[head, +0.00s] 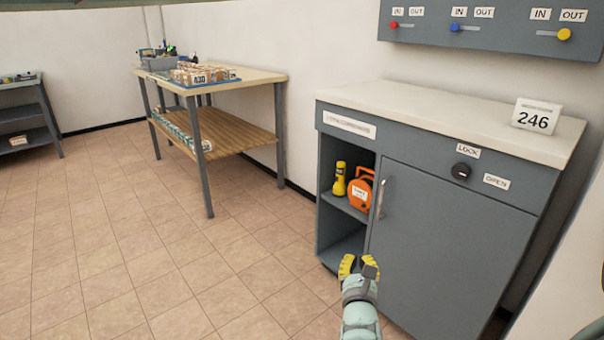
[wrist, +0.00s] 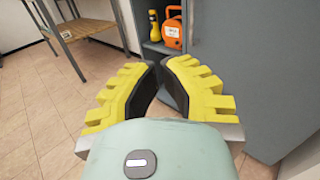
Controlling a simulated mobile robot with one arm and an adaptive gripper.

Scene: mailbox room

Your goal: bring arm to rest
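My gripper (head: 358,262) is in front of the grey cabinet (head: 449,228), low and near its left part in the head view. Its yellow, black-padded fingers stand apart with nothing between them. In the wrist view my gripper (wrist: 158,66) points toward the cabinet's open shelf, and a gap shows between the fingers. I see no contact with the cabinet. Most of my arm is out of the head view.
The cabinet's open shelf holds a yellow flashlight (head: 340,179) and an orange case (head: 361,188). Its door (head: 440,240) is closed. A white 246 sign (head: 536,116) stands on top. A two-level table (head: 225,140) stands at the back left. Floor on the left is clear.

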